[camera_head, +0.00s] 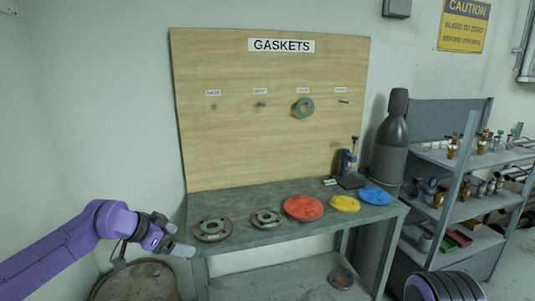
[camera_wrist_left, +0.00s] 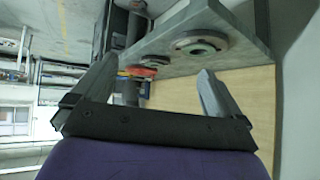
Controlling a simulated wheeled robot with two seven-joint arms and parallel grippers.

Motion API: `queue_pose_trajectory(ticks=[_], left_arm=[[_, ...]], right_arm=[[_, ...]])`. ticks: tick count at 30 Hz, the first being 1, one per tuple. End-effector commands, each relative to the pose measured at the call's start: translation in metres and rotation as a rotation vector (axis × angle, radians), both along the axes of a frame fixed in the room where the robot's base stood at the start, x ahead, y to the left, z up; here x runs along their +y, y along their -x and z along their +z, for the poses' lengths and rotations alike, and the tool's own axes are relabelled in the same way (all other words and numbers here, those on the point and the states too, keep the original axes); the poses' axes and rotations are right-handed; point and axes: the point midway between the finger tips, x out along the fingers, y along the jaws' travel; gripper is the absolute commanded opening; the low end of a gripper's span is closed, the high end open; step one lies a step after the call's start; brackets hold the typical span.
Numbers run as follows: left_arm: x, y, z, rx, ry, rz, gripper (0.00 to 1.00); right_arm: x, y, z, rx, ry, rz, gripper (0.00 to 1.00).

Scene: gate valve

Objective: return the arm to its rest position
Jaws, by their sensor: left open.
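My left arm, purple, comes in from the left in the head view. Its left gripper (camera_head: 182,240) is at the left front corner of the workbench, beside the bench edge. In the left wrist view the gripper (camera_wrist_left: 150,88) has its two fingers spread apart with nothing between them. The wrist view looks rotated, with the bench and its flanges beyond the fingers. My right gripper does not show in either view.
The workbench (camera_head: 262,237) holds metal flanges (camera_head: 212,230), a red disc (camera_head: 303,207), a yellow disc (camera_head: 344,204) and a blue disc (camera_head: 375,196). A gasket board (camera_head: 250,150) stands behind. A drum (camera_head: 135,284) is below my left arm. Shelves (camera_head: 455,215) stand at right.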

Motion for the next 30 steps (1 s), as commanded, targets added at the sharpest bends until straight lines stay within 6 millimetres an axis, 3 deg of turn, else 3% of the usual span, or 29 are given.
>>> queue_pose_trajectory(ticks=[9,14,17,20,23,25,28,29,30], left_arm=[[0.004,-0.001,-0.003,-0.171,-0.224,-0.216,1.0],[-0.001,0.004,-0.027,-0.291,-0.471,-0.448,1.0],[-0.016,0.014,-0.06,-0.364,-0.673,-0.682,1.0],[-0.045,0.036,-0.11,-0.453,-0.92,-1.046,1.0],[-0.083,0.077,-0.173,-0.577,-1.177,-1.556,1.0],[-0.107,0.117,-0.218,-0.688,-1.322,-1.967,1.0],[-0.127,0.186,-0.276,-0.88,-1.437,-2.575,1.0],[-0.128,0.208,-0.291,0.878,1.343,2.563,1.0],[-0.127,0.24,-0.311,0.831,1.14,2.4,1.0]], right_arm=[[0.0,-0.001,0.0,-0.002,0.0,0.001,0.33],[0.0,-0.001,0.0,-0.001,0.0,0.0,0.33],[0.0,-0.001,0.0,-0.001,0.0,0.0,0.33],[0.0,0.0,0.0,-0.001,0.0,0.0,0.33],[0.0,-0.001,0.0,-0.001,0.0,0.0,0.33],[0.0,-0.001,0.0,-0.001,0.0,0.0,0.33],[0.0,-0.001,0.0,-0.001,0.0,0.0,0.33],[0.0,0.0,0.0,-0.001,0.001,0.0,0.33],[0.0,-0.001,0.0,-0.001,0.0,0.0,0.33]])
